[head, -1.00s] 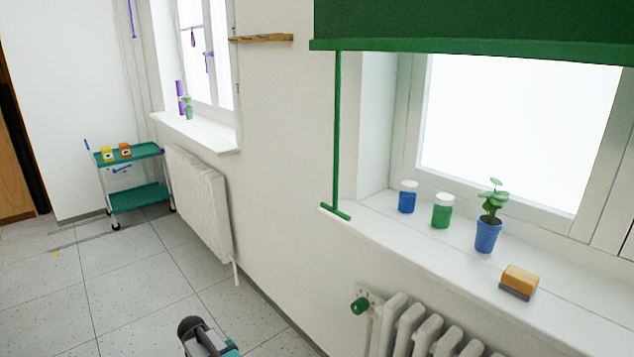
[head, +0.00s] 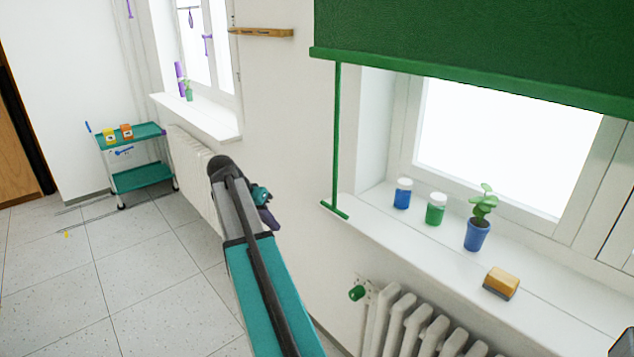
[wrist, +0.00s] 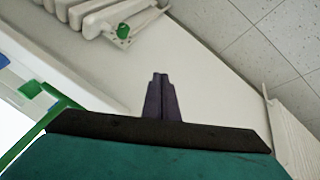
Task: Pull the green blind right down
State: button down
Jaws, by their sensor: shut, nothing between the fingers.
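The green blind (head: 470,50) covers the upper part of the near window at the upper right. Its bottom bar (head: 470,84) lies above a bright, uncovered pane. A thin green pull rod (head: 336,140) hangs from near the bar's left end and ends in a short crossbar (head: 335,209) beside the sill's left corner. Green pieces at the left of the wrist view (wrist: 35,130) seem to be this rod and crossbar. My gripper (head: 272,222) is left of the rod, apart from it. Its dark purple fingers (wrist: 160,78) are shut and empty.
The sill (head: 440,250) holds a blue jar (head: 402,194), a green jar (head: 436,210), a potted plant (head: 477,234) and a yellow-topped block (head: 502,281). A radiator (head: 410,325) with a green valve (head: 357,293) is below.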

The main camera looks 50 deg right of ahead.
jog(key=s+d+r+m+p, duration=0.2)
jog(key=d+r, duration=0.1)
jog(key=r, duration=0.7)
jog(key=s+d+r+m+h+p, duration=0.1)
jog(key=s+d+r+m+p, duration=0.1)
jog(key=r, duration=0.9)
jog(key=shift+s+d+r+g, duration=0.15)
jog(key=shift+s+d+g, duration=0.15)
jog(key=shift+s+d, duration=0.65)
jog(key=shift+w+d, duration=0.3)
jog(key=a+p+x, duration=0.1)
jog(key=p+x, duration=0.1)
jog(key=x, duration=0.4)
jog(key=a+f+p+x, duration=0.1)
jog(key=p+x, duration=0.1)
jog(key=x, duration=0.4)
jog(key=shift+f, duration=0.65)
jog(key=shift+a+f, duration=0.1)
notch_tip(320, 180, down, 44)
jog(key=b, duration=2.3)
